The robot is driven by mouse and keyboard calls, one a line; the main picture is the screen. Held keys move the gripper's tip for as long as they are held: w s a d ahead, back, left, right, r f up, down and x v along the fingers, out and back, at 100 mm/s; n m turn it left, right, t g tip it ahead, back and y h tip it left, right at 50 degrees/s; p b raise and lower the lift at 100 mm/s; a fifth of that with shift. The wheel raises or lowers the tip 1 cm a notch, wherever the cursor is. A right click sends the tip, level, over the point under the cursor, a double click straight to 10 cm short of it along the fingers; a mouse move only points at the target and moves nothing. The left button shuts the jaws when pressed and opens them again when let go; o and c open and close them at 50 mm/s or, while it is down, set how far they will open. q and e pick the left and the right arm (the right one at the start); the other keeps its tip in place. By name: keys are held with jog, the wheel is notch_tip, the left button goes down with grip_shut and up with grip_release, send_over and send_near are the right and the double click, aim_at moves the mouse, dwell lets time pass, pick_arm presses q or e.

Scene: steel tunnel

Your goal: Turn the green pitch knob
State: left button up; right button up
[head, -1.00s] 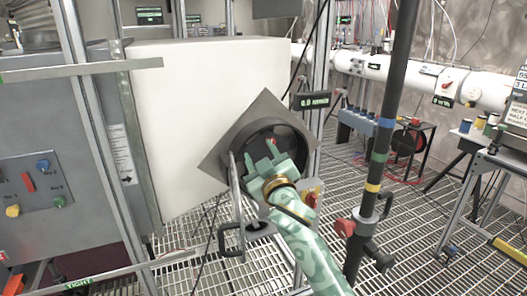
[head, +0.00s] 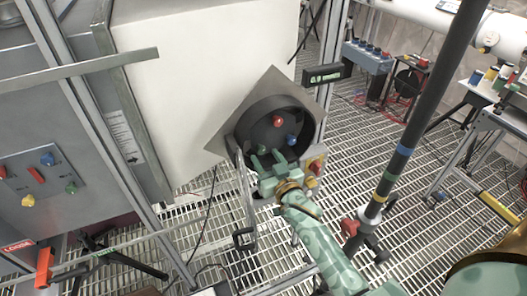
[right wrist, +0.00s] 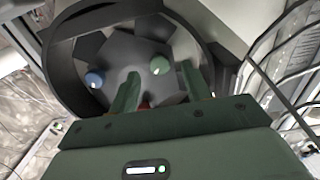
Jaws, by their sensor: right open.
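A dark round housing (head: 243,128) on a tilted square plate holds a red knob (head: 278,120), a blue knob (head: 292,140) and a green knob (head: 262,150). My right gripper (head: 268,158) is open at the lower part of the housing, close to the green knob. In the right wrist view, the green knob (right wrist: 159,65) shows beyond the gap between the open fingers (right wrist: 160,84), nearer the right finger. The blue knob (right wrist: 95,80) is left of the fingers. A red part shows low between them. No contact is visible. My left gripper is not in view.
A metal handle frame (head: 245,195) stands close left of my right gripper. A dark pole with coloured bands (head: 402,150) rises on the right. A grey panel (head: 45,180) with coloured knobs is at the left. Open grating lies to the right.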

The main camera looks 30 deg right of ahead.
aim_at(261, 150)
jog(key=shift+w, duration=1.45)
jog(key=shift+c, duration=0.3)
jog(key=c, duration=0.9)
jog(key=shift+c, duration=0.2)
